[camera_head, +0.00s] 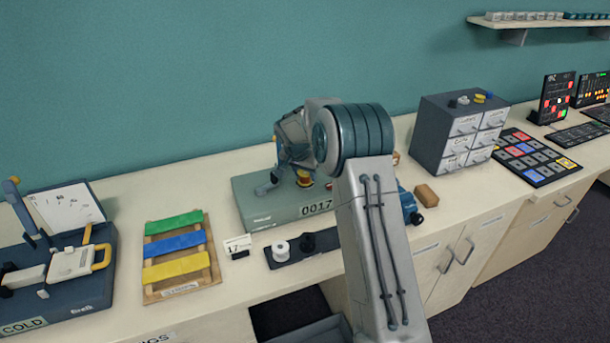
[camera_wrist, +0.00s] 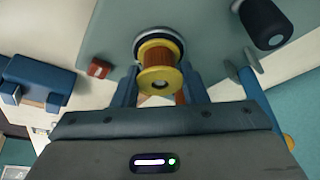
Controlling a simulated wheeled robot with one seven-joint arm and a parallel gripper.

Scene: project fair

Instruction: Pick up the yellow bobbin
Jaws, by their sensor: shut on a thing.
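The yellow bobbin (camera_wrist: 160,78) has yellow flanges and a copper-brown wound middle. In the wrist view it sits between the two blue fingers of my gripper (camera_wrist: 165,84), which is shut on it. Behind it a round dark-and-white seat shows on the grey-green box; I cannot tell whether the bobbin still touches it. In the head view the bobbin (camera_head: 304,178) shows at the top of the box marked 0017 (camera_head: 262,212), beside my gripper (camera_head: 285,180). My arm hides part of the box.
A dark strip (camera_head: 290,255) with a white spool (camera_head: 280,247) and a black spool (camera_head: 307,243) lies in front. A board with coloured strips (camera_head: 160,285) is left. A drawer cabinet (camera_head: 435,140) stands right, with another yellow spool (camera_head: 480,98) on top. A brown block (camera_head: 426,195) lies nearby.

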